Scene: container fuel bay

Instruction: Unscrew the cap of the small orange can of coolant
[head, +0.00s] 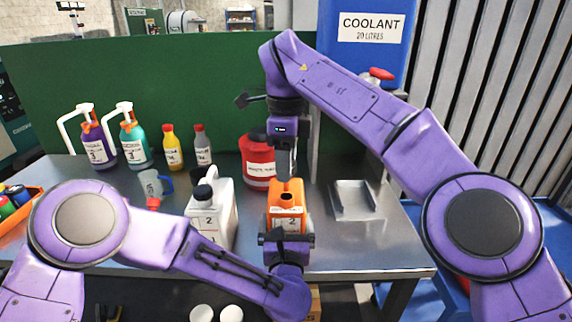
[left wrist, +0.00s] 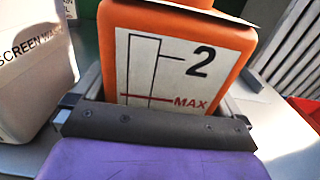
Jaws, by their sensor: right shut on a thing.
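The small orange can of coolant (head: 287,192) stands upright on the metal bench, with a white label marked 2. In the left wrist view the can (left wrist: 118,75) fills the middle, its label showing a MAX line. My left gripper (head: 287,238) is at the can's near side, a finger along each flank, and looks shut on its body. My right gripper (head: 286,172) points straight down from above and is shut at the can's top. The cap is hidden between its fingers, so I cannot see its thread.
A white screen wash jug (head: 211,208) stands close left of the can. A red canister (head: 257,160) is behind, and a shallow metal tray (head: 357,200) lies to the right.

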